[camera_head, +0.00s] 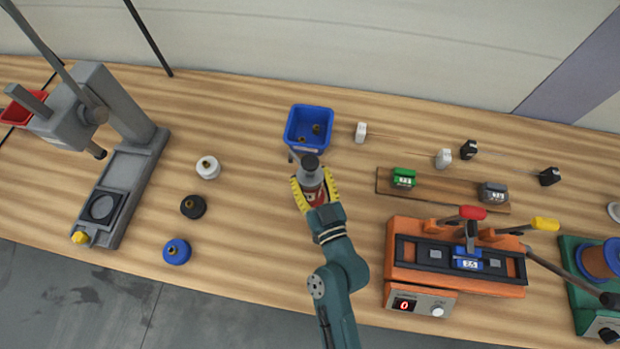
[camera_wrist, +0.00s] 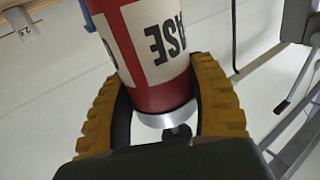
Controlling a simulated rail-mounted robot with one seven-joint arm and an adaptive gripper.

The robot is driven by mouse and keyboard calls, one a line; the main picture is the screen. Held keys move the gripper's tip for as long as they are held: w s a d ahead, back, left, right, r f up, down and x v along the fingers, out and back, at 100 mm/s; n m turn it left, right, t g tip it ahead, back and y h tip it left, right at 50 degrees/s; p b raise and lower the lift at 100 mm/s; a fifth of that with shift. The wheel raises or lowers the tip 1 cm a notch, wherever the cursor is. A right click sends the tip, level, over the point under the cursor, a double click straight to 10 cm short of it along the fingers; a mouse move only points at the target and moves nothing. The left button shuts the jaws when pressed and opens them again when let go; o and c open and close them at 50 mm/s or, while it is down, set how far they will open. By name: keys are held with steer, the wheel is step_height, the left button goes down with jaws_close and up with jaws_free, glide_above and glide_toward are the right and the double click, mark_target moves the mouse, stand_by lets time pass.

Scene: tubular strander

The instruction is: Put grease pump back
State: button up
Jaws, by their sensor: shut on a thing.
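The grease pump (camera_head: 311,181) is red with a white label and a dark grey top. My gripper (camera_head: 314,188) is shut around it, over the middle of the bench, just in front of the blue bin. In the wrist view the grease pump (camera_wrist: 157,50) sits between the yellow-ridged fingers of my gripper (camera_wrist: 165,95), with part of the word on its label showing and a silver end near the palm. I cannot tell for certain whether the pump touches the bench.
A blue bin (camera_head: 291,130) holds small brass parts. A grey press (camera_head: 130,170) stands left, with white, black and blue bobbins (camera_head: 177,252) beside it. An orange machine (camera_head: 455,278) stands right, behind it a wooden board (camera_head: 455,193) with green and grey blocks. Bench between bobbins and my arm is clear.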

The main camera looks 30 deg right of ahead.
steer(key=shift+w+r, duration=0.1)
steer(key=shift+r, duration=0.1)
steer(key=shift+f, duration=0.15)
steer(key=o, duration=1.2)
steer(key=shift+f, duration=0.15)
steer(key=shift+r, duration=0.25)
steer(key=s+a+b, duration=0.1)
steer(key=s+b, duration=0.4)
steer(key=s, duration=0.6)
steer(key=w+a+r+n+t+y, duration=0.15)
steer(key=w+r, duration=0.25)
steer(key=r, duration=0.6)
steer(key=w+a+r+n+t+y, duration=0.1)
steer(key=w+a+r+n+y, duration=0.2)
steer(key=r, duration=0.8)
steer(key=r+m+h, duration=0.1)
steer(key=r, duration=0.3)
steer(key=a+r+m+t+h, duration=0.1)
steer(key=r, duration=0.4)
steer(key=r+m+h, duration=0.1)
steer(key=r, duration=0.4)
steer(key=shift+s+a+m+t, duration=0.2)
steer(key=shift+a+m+t, duration=0.05)
steer(key=shift+a+t, duration=0.1)
